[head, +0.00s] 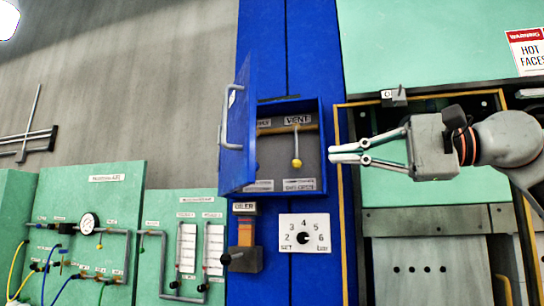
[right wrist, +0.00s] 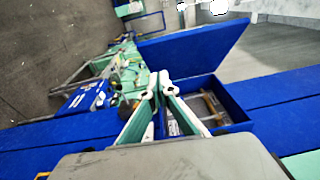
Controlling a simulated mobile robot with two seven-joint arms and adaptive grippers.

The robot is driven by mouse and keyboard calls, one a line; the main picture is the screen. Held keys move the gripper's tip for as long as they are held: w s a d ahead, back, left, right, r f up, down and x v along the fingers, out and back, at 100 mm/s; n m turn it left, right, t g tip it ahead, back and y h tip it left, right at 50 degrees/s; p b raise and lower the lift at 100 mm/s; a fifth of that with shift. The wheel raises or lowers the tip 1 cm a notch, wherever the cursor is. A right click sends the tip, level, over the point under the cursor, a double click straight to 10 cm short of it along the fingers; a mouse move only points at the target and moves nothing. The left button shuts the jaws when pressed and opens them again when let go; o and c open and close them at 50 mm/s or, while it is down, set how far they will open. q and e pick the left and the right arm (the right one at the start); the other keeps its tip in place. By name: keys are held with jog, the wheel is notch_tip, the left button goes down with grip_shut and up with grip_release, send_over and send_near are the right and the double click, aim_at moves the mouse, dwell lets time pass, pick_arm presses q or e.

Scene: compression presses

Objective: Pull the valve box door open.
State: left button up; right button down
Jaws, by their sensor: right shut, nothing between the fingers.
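The valve box (head: 322,130) is blue and mounted on a blue column. Its door (head: 241,150) stands swung open on the left side, with a pale bar handle (head: 228,115) on its outer face. Inside the box, a lever with a yellow knob (head: 296,163) hangs below a VENT label. My right gripper (head: 331,154) is shut and empty, at the right edge of the box, apart from the door. In the right wrist view, the open door (right wrist: 195,47) rises above the box (right wrist: 236,110), and the fingertips (right wrist: 159,86) are together. My left gripper is not in view.
Below the box are an orange-and-grey oiler (head: 245,235) and a numbered dial (head: 304,238). Green panels with gauges and hoses (head: 90,200) stand at the left. A green press with a dark frame (head: 430,235) is behind my right arm.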

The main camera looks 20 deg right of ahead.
jog(key=s+a+p+x, duration=0.1)
jog(key=x, duration=1.1)
jog(key=shift+a+f, duration=0.4)
jog(key=shift+f, duration=0.2)
jog(key=shift+a+h+p, duration=0.15)
jog(key=shift+h+p, duration=0.15)
